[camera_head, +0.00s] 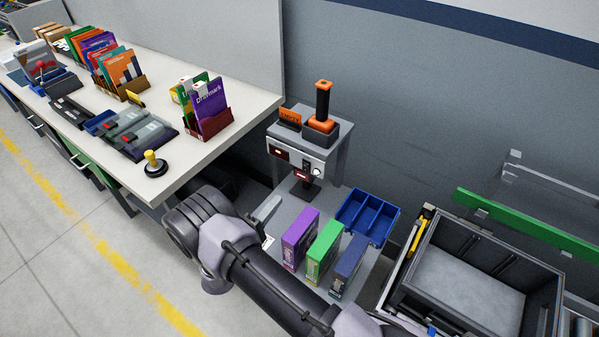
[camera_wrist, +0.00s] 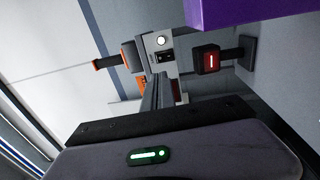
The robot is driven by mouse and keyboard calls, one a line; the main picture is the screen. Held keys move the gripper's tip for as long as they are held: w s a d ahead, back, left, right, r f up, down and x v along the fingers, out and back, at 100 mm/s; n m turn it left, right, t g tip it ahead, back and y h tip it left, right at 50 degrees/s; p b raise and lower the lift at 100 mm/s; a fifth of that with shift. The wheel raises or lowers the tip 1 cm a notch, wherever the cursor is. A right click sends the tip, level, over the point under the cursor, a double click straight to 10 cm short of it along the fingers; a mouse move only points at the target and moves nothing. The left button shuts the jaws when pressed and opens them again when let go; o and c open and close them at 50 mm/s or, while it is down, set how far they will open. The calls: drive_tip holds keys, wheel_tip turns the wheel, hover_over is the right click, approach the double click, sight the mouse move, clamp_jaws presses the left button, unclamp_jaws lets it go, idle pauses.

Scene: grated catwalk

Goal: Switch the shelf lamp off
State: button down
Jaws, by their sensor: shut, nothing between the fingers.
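An orange and black upright device (camera_head: 322,105), perhaps the lamp, stands on the small grey shelf unit (camera_head: 345,133); it also shows sideways in the wrist view (camera_wrist: 106,63). Below it, the unit's front panel (camera_head: 291,156) carries small controls, with a round white one in the wrist view (camera_wrist: 162,40). Under the panel, a red-faced box with a white bar (camera_wrist: 209,62) sits on a black stand; it shows small in the head view (camera_head: 302,175). My gripper (camera_wrist: 157,76) is shut and empty, pointing toward the panel. Contact cannot be told.
Purple (camera_head: 300,238), green (camera_head: 323,252) and blue (camera_head: 347,265) boxes stand on the lower deck, near my arm. A blue divided bin (camera_head: 390,237) is behind them. A long bench (camera_head: 249,110) with folders is at left, a grey open crate (camera_head: 545,290) at right.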

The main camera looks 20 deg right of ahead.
sight(306, 165)
drive_tip(key=b+x, duration=0.3)
drive_tip(key=x, duration=0.9)
drive_tip(key=shift+w+d, duration=0.15)
drive_tip(key=shift+d, duration=0.2)
drive_tip(key=shift+w+d+r, duration=0.15)
drive_tip(key=shift+w+d, duration=0.05)
drive_tip(key=shift+d, duration=0.1)
drive_tip(key=shift+w+d, duration=0.15)
drive_tip(key=shift+d, duration=0.05)
drive_tip(key=shift+a+r, duration=0.1)
drive_tip(key=shift+r, duration=0.1)
